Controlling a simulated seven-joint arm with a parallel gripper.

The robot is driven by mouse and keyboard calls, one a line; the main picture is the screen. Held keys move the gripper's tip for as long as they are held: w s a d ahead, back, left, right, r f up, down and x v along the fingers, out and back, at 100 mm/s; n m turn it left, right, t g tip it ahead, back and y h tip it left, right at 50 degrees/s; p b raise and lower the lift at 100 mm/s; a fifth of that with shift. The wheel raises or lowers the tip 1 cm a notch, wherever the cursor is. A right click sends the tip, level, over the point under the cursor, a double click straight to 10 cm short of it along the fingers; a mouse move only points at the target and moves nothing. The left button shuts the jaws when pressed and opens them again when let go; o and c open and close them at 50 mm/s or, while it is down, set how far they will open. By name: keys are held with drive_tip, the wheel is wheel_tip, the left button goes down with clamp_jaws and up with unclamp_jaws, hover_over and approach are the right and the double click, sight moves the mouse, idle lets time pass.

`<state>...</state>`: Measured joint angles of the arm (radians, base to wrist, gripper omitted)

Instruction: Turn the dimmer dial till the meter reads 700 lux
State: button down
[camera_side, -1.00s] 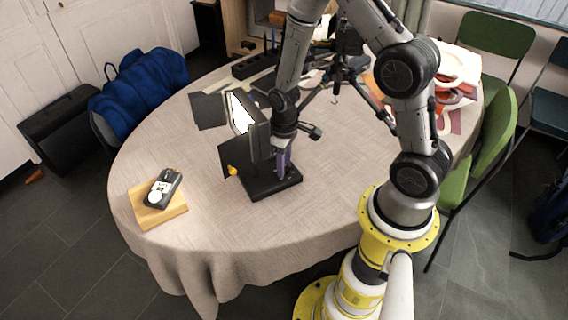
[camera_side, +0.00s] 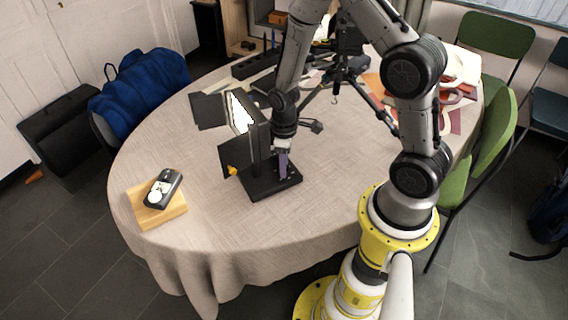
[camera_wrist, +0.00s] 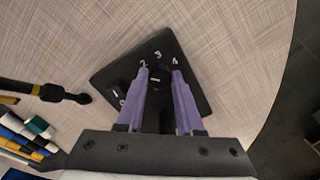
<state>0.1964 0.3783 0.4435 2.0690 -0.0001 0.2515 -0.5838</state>
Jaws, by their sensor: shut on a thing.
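The lit lamp (camera_side: 240,112), a white panel with dark flaps, stands on a black base (camera_side: 262,190) on the table. In the wrist view the base (camera_wrist: 108,78) shows white marks, with 2, 3 and 4 readable. My gripper (camera_wrist: 160,71) has its purple fingers shut on the dark dial (camera_wrist: 156,76), one finger on each side. A white line shows on the dial; the fingers and palm hide part of it. In the side view my gripper (camera_side: 283,172) points down at the base. The meter (camera_side: 163,188) lies on a wooden block (camera_side: 158,214); its reading is too small to read.
The tablecloth (camera_side: 205,235) is clear around the meter block. A black tripod (camera_side: 345,70) stands behind my gripper. Papers (camera_side: 455,100) lie at the right. In the wrist view a dark rod (camera_wrist: 50,92) and colourful objects (camera_wrist: 25,135) lie left of the base.

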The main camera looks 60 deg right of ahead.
drive_tip(key=c, duration=0.5)
unclamp_jaws()
drive_tip(key=shift+c, duration=0.2)
drive_tip(key=shift+r, duration=0.15)
wheel_tip(320, 180, up, 14)
drive_tip(key=shift+f, duration=0.2)
